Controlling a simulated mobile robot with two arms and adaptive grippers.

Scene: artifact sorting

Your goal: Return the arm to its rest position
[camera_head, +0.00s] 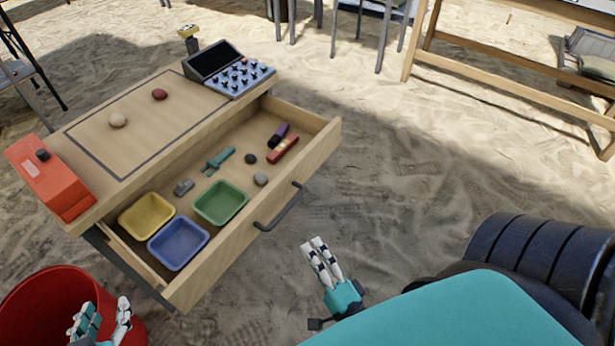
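My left gripper (104,318) is at the bottom left, in front of the red bucket. Its fingers are spread apart with nothing visible between them. My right gripper (320,260) hangs over the sand at the lower middle, to the right of the open drawer (316,160) and apart from its handle (280,207). Two of its fingers show side by side, and no held object is visible. Its inner side is hidden, so its opening is unclear. My teal arm (450,315) fills the lower right.
The wooden table (130,115) bears two stones, a red box (50,180) and a control panel (240,80). The drawer holds yellow, blue and green trays, tools and stones. A red bucket (35,300) stands at lower left. Open sand (400,190) lies right of the drawer.

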